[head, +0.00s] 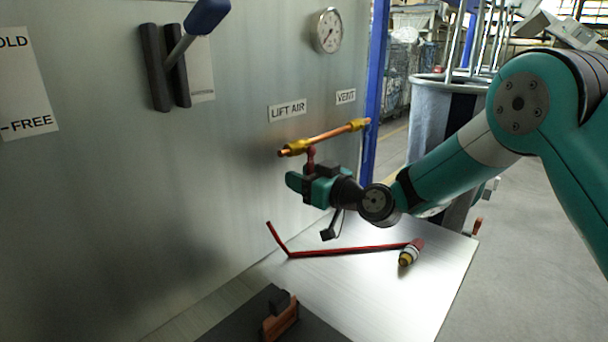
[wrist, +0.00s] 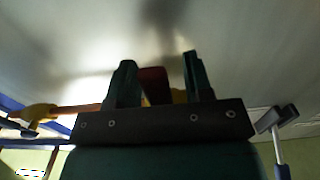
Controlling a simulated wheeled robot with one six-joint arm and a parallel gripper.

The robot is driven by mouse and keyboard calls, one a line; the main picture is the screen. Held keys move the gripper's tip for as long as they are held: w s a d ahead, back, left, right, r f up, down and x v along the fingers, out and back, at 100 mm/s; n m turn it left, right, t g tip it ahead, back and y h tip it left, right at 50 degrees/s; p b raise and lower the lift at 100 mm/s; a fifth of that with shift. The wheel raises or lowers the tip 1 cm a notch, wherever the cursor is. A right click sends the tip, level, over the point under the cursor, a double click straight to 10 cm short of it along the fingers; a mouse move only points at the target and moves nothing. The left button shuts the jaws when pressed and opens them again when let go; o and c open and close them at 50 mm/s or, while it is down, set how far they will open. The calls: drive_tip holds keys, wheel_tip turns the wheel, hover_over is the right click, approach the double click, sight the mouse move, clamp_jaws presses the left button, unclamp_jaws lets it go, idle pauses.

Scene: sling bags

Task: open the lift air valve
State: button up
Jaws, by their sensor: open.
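The lift air valve is a copper pipe (head: 325,136) with brass-yellow ends on the metal panel, under a LIFT AIR label (head: 287,110). A short red handle (head: 311,154) hangs down from its left part. My gripper (head: 306,176) is at this handle, just below the pipe. In the wrist view my gripper (wrist: 158,66) is open, with the red handle (wrist: 154,86) between its two fingers, nearer the left one. A gap shows on the right side; contact on the left I cannot tell. The handle's lower end is hidden by my gripper.
A gauge (head: 329,30) and VENT label (head: 346,96) are above. A blue-knobbed lever (head: 205,18) is at upper left. Below, a bent red rod (head: 345,250) and a red, white and yellow piece (head: 410,252) lie on a metal table (head: 370,295). An orange-brown clamp (head: 281,320) stands in front.

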drive_tip(key=shift+c, duration=0.5)
clamp_jaws()
drive_tip(key=shift+d+f+b, duration=0.1)
drive_tip(key=shift+f+b, duration=0.05)
drive_tip(key=shift+b, duration=0.2)
